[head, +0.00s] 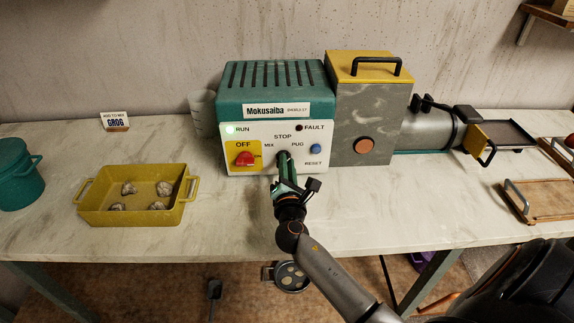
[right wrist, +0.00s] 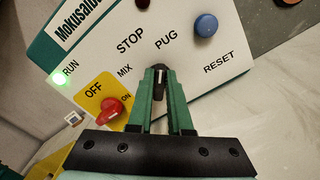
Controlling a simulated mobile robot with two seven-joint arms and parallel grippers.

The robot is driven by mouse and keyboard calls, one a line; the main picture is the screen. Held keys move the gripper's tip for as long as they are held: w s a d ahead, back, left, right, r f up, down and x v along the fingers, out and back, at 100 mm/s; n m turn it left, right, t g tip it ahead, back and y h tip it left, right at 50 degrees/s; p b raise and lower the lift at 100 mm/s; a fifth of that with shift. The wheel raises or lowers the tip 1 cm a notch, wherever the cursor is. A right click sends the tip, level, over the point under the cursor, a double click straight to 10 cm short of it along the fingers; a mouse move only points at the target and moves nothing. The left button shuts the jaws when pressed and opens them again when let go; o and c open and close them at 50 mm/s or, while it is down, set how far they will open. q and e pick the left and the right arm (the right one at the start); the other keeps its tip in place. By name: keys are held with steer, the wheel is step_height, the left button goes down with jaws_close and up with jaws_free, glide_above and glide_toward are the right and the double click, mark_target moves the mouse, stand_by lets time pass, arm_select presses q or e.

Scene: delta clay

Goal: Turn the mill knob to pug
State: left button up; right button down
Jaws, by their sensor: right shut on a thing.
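The mill (head: 275,92) is a teal machine with a white front panel (head: 268,137). The mill knob (right wrist: 160,76) is dark with a white mark, below the STOP and PUG labels and beside MIX. My right gripper (right wrist: 160,88) is shut on the knob, its green fingers on both sides. The white mark runs upright in the right wrist view, roughly in line with PUG; its exact setting is partly hidden by the fingers. My left gripper is not in view.
A red OFF/ON switch (head: 244,158) on yellow and a blue RESET button (head: 315,148) flank the knob. The green RUN light (head: 229,129) is lit. A yellow tray (head: 130,216) with several lumps sits left. The counter in front of the mill is mostly clear.

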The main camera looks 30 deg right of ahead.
steer(key=c, duration=0.8)
jaws_free()
steer(key=shift+c, duration=0.2)
steer(key=shift+s+a, duration=0.1)
steer(key=b+v, duration=0.1)
steer(key=v, duration=1)
steer(key=shift+s+f, duration=0.1)
steer(key=shift+s, duration=0.1)
steer(key=shift+s+a, duration=0.25)
steer(key=shift+s, duration=0.15)
